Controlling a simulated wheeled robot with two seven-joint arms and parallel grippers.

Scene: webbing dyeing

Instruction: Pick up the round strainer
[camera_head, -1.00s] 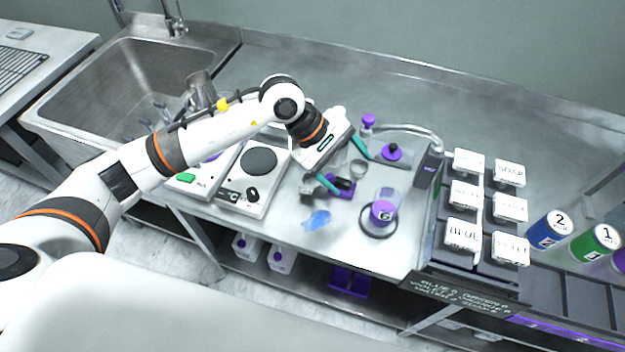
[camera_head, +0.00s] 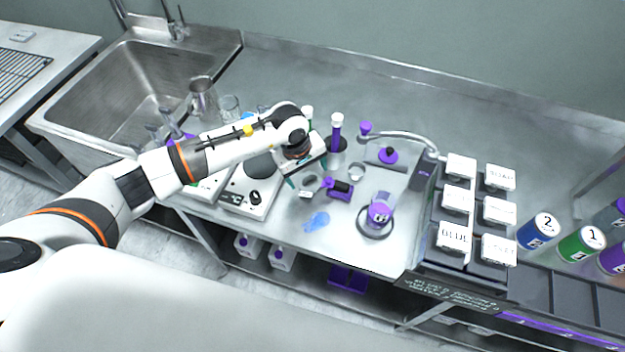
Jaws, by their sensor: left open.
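A small round metal-rimmed piece (camera_head: 356,171), which looks like the round strainer, sits on the steel counter behind the purple holder (camera_head: 341,192). It is too small to make out any mesh. A second small round piece (camera_head: 310,181) lies left of the holder, close to my gripper; I cannot tell what it is. My left gripper (camera_head: 303,172) is open above the right edge of the hotplate, its teal fingers apart with nothing seen between them. The gripper's own body partly hides the space under it. My right gripper is not in view.
A flask with a purple label (camera_head: 380,212) stands in a dark ring at the front. A blue glove-like item (camera_head: 316,221) lies near the front edge. The white hotplate (camera_head: 247,190) is under my arm; labelled white boxes (camera_head: 455,237) are at right.

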